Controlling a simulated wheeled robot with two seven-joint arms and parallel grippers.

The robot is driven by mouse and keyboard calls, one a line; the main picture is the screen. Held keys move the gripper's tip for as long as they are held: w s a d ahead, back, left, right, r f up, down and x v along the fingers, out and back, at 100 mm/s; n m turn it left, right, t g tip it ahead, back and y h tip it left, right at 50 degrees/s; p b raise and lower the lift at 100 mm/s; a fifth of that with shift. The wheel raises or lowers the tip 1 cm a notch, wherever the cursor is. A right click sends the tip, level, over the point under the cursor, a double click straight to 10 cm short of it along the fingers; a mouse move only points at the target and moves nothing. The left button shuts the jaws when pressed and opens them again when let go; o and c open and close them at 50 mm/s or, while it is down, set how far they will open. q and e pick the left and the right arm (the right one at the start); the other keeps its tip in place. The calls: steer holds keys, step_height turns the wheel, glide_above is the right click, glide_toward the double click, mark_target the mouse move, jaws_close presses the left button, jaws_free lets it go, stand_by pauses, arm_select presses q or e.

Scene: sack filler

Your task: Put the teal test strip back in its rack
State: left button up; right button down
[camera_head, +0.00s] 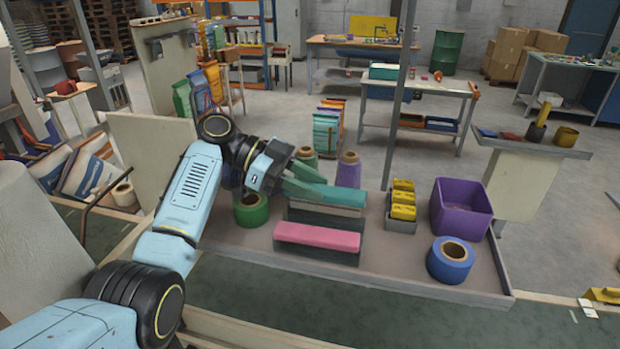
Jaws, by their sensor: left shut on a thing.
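The teal test strip (338,196) lies level at the back of a dark grey rack (318,257) on the tray-like bench. My left gripper (306,181) reaches in from the left and is shut on the strip's left end. A pale strip (325,209) shows just below and in front of the teal one. A pink strip (318,237) lies across the front of the rack. I cannot tell whether the teal strip touches the rack or is just above it. My right gripper is out of view.
To the right are yellow blocks in a grey holder (401,226), a purple bin (461,225) and a blue tape roll (449,262). The bench has a raised rim.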

arm_select(q)
steer(key=shift+f, duration=0.15)
steer(key=shift+f+b, duration=0.5)
steer(key=shift+b, duration=0.1)
steer(key=shift+r+p, duration=0.5)
steer(key=shift+r, duration=1.85)
